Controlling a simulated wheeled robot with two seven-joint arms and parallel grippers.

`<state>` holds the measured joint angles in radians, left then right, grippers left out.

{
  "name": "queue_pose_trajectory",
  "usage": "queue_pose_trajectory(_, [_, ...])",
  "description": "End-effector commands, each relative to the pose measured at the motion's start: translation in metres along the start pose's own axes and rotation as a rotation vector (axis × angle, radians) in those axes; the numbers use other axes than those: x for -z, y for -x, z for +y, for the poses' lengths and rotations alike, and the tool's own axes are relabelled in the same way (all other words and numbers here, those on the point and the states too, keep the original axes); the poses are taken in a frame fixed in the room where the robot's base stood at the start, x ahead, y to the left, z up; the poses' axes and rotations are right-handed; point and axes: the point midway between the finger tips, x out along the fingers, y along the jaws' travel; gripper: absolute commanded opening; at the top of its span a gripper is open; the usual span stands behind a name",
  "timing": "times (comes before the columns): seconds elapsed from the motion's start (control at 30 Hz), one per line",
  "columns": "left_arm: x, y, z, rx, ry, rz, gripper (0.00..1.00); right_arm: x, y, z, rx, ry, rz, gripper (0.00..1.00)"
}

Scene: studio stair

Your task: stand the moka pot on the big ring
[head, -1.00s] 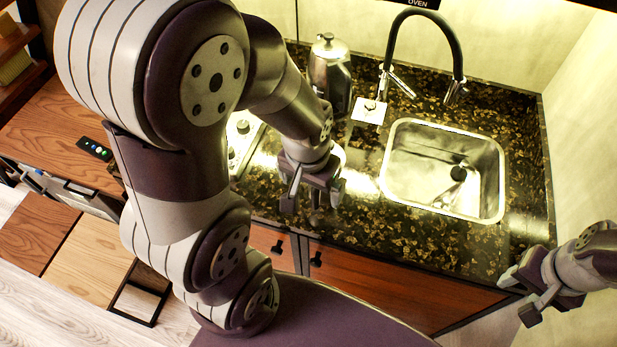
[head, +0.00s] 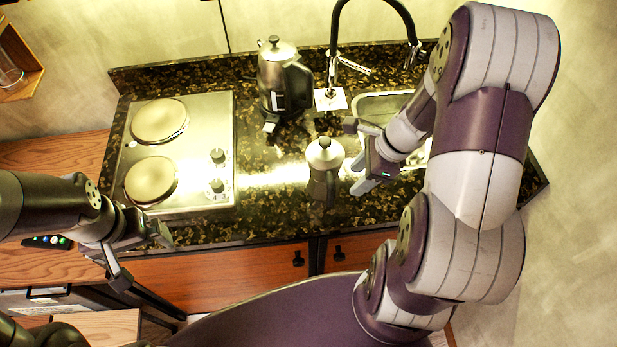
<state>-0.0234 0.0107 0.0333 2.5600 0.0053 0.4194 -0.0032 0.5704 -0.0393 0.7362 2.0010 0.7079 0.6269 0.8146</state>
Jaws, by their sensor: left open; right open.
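The moka pot (head: 323,172), with a pale metal lid, dark knob and dark handle towards me, stands upright on the dark speckled counter. The hob at left has two round rings; the far one (head: 160,121) looks the bigger, the near one (head: 151,181) a little smaller. Both are bare. My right gripper (head: 356,157) is open just right of the moka pot, its fingers pointing left towards it; whether they touch it I cannot tell. My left gripper (head: 143,258) is open and empty at the counter's front edge, below the near ring.
A tall metal kettle (head: 279,78) with a black handle stands behind the moka pot. The black tap (head: 333,65) and the sink (head: 372,104), partly hidden by my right arm, are to the right. The hob's knobs (head: 216,187) face the clear counter between hob and pot.

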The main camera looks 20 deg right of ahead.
Motion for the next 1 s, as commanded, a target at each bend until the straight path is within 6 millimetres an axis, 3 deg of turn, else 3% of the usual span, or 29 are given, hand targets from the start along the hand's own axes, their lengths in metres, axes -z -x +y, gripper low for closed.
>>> queue_pose_trajectory(0.1, [-0.001, -0.004, 0.000, 0.000, 0.000, 0.000, 1.00, 0.000, -0.031, 0.002, -0.007, 0.003, 0.001, 0.51])
queue_pose_trajectory(0.37, [-0.001, -0.005, 0.000, 0.000, 0.000, 0.000, 1.00, -0.002, -0.067, 0.003, -0.004, 0.007, 0.002, 0.51])
queue_pose_trajectory(0.53, [-0.001, -0.005, 0.000, 0.000, 0.000, 0.000, 1.00, -0.006, -0.099, 0.007, -0.004, 0.007, 0.003, 0.51])
queue_pose_trajectory(0.63, [-0.001, -0.006, 0.000, 0.000, 0.000, 0.000, 1.00, -0.006, -0.109, 0.006, -0.002, 0.007, 0.003, 0.51])
queue_pose_trajectory(0.83, [-0.001, -0.006, 0.000, 0.000, 0.000, 0.000, 1.00, -0.006, -0.111, 0.006, -0.001, 0.007, 0.003, 0.51])
queue_pose_trajectory(0.87, [-0.001, -0.006, 0.000, 0.000, 0.000, 0.000, 1.00, -0.006, -0.111, 0.006, -0.001, 0.007, 0.003, 0.47])
queue_pose_trajectory(1.0, [-0.001, -0.006, 0.000, 0.000, 0.000, 0.000, 1.00, -0.006, -0.111, 0.006, -0.001, 0.007, 0.003, 0.02])
